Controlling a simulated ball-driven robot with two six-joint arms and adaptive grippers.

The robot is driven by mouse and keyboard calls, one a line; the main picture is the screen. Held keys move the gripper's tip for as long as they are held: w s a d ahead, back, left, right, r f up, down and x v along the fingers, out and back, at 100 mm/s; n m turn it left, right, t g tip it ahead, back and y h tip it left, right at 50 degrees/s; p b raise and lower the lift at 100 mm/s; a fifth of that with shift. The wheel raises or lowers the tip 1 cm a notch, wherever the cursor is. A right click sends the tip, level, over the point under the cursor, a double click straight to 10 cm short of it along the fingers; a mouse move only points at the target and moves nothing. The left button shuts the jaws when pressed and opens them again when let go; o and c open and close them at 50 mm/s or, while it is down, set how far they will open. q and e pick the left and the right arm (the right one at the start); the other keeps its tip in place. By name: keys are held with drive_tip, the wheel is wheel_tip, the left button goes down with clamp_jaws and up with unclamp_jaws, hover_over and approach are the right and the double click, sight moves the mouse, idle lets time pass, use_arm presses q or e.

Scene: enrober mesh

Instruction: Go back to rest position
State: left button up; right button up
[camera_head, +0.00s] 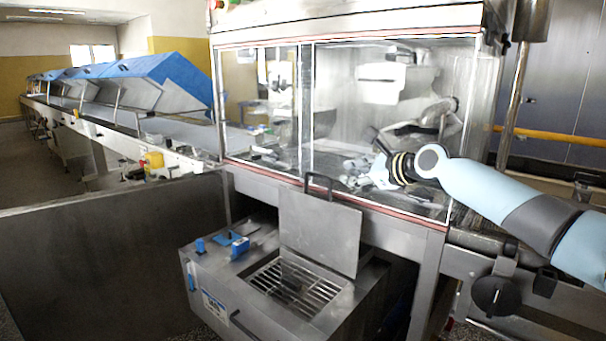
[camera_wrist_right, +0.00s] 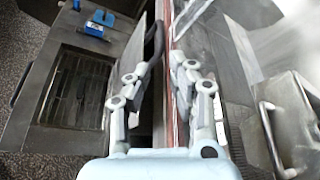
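My right gripper (camera_head: 372,160) is at the end of the pale blue arm reaching in from the right, in front of the clear-walled case. In the right wrist view its two fingers (camera_wrist_right: 158,66) are spread apart with no object held between them. A dark handle on the raised lid (camera_head: 320,232) shows close to the left finger; I cannot tell whether they touch. The lid stands open behind the wire mesh (camera_head: 298,285) of the steel enrober box (camera_head: 240,268). The mesh also shows in the right wrist view (camera_wrist_right: 75,90). My left gripper is not in view.
The clear case (camera_head: 270,140) with a red lower edge stands behind the box. A long conveyor with blue covers (camera_head: 165,75) runs back at the left. A dark metal panel (camera_head: 110,255) stands at front left. Blue fittings (camera_head: 232,242) sit on the box top.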

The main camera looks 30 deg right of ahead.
drive_tip(key=shift+f, duration=0.1)
drive_tip(key=s+a+f+g+b, duration=0.15)
drive_tip(key=s+f, duration=0.35)
drive_tip(key=f, duration=0.6)
drive_tip(key=s+a+f+n+g+h+b, duration=0.15)
drive_tip(key=s+f, duration=0.45)
drive_tip(key=f, duration=0.6)
drive_tip(key=s+a+f+m+g+y+b, duration=0.15)
drive_tip(key=s+f, duration=0.35)
drive_tip(key=f, duration=0.6)
drive_tip(key=s+a+f+n+g+h+b, duration=0.1)
drive_tip(key=s+a+f+n+g, duration=0.2)
drive_tip(key=s+f, duration=0.65)
drive_tip(key=s+a+f+n+g+h+b, duration=0.1)
drive_tip(key=s+a+f+n+g, duration=0.1)
drive_tip(key=s+f+n, duration=0.55)
drive_tip(key=s+a+f+n+g, duration=0.1)
drive_tip(key=s+a+f+n, duration=0.2)
drive_tip(key=s+n, duration=0.6)
drive_tip(key=s+a+f+n+g+b, duration=0.1)
drive_tip(key=s+f+n, duration=0.7)
drive_tip(key=s, duration=1)
drive_tip(key=shift+s+a+n+g+h, duration=0.2)
drive_tip(key=shift+a+n+g+h, duration=0.2)
drive_tip(key=shift+a+g, duration=0.6)
